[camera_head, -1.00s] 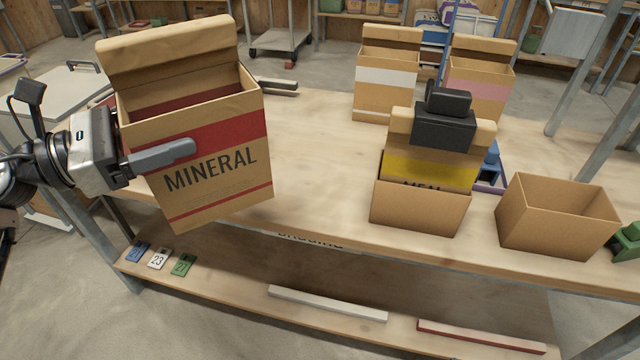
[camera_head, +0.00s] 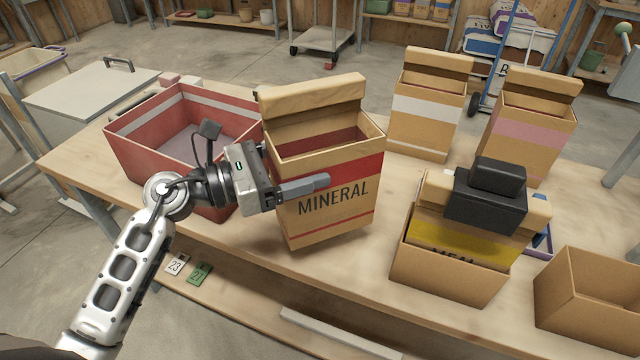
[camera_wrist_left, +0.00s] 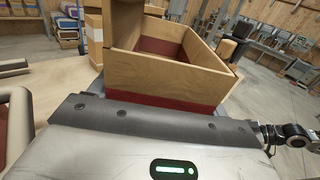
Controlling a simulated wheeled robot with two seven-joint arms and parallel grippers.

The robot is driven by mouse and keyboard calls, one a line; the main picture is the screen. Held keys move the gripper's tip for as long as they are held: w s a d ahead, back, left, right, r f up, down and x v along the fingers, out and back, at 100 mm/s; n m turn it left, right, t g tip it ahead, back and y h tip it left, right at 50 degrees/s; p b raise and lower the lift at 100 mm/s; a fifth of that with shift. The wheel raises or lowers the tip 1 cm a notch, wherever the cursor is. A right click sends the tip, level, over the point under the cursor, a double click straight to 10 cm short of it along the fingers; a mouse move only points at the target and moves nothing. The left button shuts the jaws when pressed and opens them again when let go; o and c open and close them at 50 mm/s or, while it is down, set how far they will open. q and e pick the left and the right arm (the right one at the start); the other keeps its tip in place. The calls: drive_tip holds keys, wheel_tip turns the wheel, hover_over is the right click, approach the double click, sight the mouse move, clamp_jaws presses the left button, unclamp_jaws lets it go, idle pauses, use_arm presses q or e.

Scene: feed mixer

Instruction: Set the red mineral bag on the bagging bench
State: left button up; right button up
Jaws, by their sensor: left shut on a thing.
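The red mineral bag (camera_head: 325,205) is a tan, box-shaped paper bag with a red band, the word MINERAL and an open top. My left gripper (camera_head: 302,187) is shut on its left side and holds it nearly upright. The bag is over the front part of the wooden bagging bench (camera_head: 395,190); whether its bottom touches the top I cannot tell. In the left wrist view the bag (camera_wrist_left: 165,72) stands open just beyond the gripper (camera_wrist_left: 150,118). My right gripper is not in view.
A red crate (camera_head: 150,170) stands left of the bag. Bags with a white band (camera_head: 423,112) and a pink band (camera_head: 527,130) stand behind right. A yellow-banded bag (camera_head: 455,240) in a carton, topped by a black block (camera_head: 487,200), is at right, near an empty carton (camera_head: 590,305).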

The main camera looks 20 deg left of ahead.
use_arm(q)
drive_tip(key=shift+w+d+f, duration=0.25)
drive_tip(key=shift+d+f, duration=0.15)
drive_tip(key=shift+f, duration=0.15)
drive_tip(key=shift+w+d+f, duration=0.25)
drive_tip(key=shift+d+f, duration=0.15)
drive_tip(key=shift+f, duration=0.15)
drive_tip(key=f, duration=0.2)
drive_tip(key=d+f, duration=0.1)
drive_tip(key=shift+w+f, duration=0.3)
drive_tip(key=shift+w, duration=0.05)
drive_tip(key=shift+f, duration=0.45)
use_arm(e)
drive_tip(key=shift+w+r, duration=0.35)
use_arm(q)
drive_tip(key=shift+f, duration=0.1)
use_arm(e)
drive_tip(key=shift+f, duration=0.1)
use_arm(q)
drive_tip(key=o, duration=1.5)
drive_tip(key=shift+f, duration=0.15)
drive_tip(key=shift+c, duration=0.2)
drive_tip(key=o, duration=0.4)
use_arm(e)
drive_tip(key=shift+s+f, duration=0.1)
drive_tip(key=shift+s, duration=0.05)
